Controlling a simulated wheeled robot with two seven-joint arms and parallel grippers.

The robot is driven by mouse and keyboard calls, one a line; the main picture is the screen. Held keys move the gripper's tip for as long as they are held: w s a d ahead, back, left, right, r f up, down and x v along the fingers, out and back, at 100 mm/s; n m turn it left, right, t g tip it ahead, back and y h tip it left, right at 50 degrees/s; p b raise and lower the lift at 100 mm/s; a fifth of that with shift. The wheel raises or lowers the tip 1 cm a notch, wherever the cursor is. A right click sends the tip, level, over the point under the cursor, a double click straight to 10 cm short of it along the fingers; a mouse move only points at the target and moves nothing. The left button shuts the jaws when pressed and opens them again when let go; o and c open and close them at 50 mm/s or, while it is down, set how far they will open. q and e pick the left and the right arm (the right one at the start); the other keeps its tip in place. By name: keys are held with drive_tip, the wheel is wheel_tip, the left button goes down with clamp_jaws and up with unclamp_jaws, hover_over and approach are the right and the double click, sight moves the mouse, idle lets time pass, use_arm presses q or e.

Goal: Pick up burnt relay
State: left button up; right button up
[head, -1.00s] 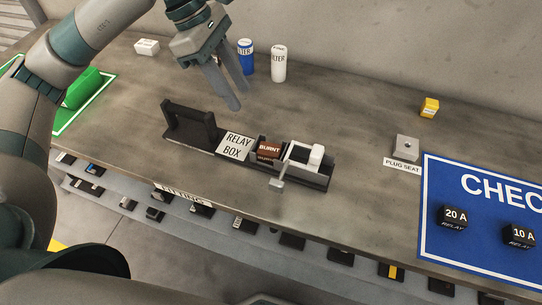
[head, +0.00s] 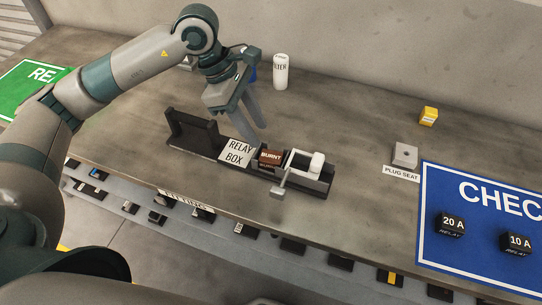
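The burnt relay (head: 270,157) is a small brown block marked BURNT. It sits in the black relay box (head: 318,188), between the white RELAY BOX label (head: 237,151) and a white frame with a lever (head: 296,163). My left gripper (head: 257,132) points down just behind and above the burnt relay, apart from it. Its two fingers show with a gap between them, and nothing is seen in them. My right gripper is not in view.
A white filter can (head: 280,72) stands behind the gripper, with a blue one partly hidden. A yellow block (head: 428,116) and the plug seat (head: 405,154) are at right. A blue CHECK mat holds 20 A (head: 451,224) and 10 A (head: 518,243) relays.

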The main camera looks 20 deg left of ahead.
sight(270, 156)
use_arm(q)
drive_tip(key=shift+x, duration=1.95)
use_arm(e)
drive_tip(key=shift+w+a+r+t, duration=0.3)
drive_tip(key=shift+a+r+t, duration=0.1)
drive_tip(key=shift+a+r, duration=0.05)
use_arm(q)
drive_tip(key=shift+f+p, duration=0.1)
drive_tip(key=shift+p, duration=0.25)
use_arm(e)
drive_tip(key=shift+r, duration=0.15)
